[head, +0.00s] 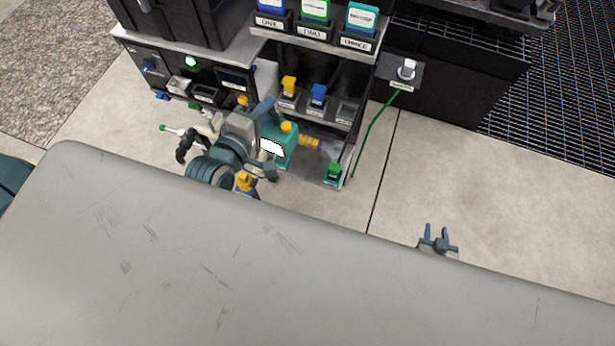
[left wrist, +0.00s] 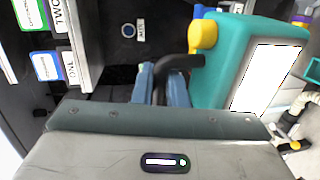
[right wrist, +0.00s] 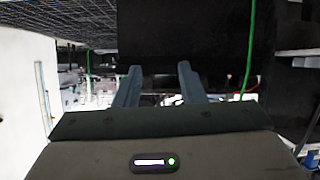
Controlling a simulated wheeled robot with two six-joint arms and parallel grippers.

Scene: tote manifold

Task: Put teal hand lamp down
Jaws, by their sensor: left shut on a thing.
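The teal hand lamp (head: 283,135) has a white lit panel and a yellow knob; it is at the lower front of the black rack in the head view. In the left wrist view the lamp (left wrist: 222,72) is right of my fingers, with its black handle between them. My left gripper (left wrist: 164,85) is shut on that handle; in the head view my left gripper (head: 265,110) is partly hidden by its own arm. Whether the lamp touches the surface below cannot be told. My right gripper (head: 437,232) is open and empty over the floor; its fingers (right wrist: 155,85) stand apart.
The rack has labelled bins (head: 314,12) on top and yellow and blue pieces (head: 318,95) on a middle shelf. A green piece (head: 334,170) sits at the lower tray's right corner. A green cable (head: 375,125) hangs from a side bracket (head: 402,74). The floor at right is clear.

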